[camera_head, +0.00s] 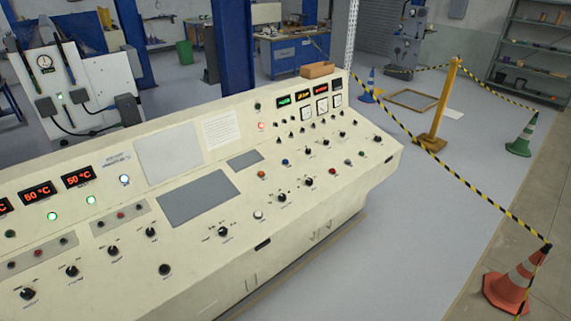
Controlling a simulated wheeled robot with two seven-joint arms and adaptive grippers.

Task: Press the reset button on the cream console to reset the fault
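The cream console (190,250) fills the left and lower middle of the head view, with a sloped desk and a raised back panel. Its desk carries a black round button (165,269), a white button (258,215), an orange button (262,174), a blue button (285,162) and several black knobs. A red button (333,170) sits further right. The labels are too small to read, so I cannot tell which one is the reset button. A red lamp (262,126) glows on the back panel. Neither of my grippers is in view.
Red temperature displays (77,178) and lit green lamps are at the left of the panel. A brown box (317,69) rests on the console's top. Striped tape (465,183) runs to an orange cone (510,285) on the right. Grey floor (400,230) lies clear between console and tape.

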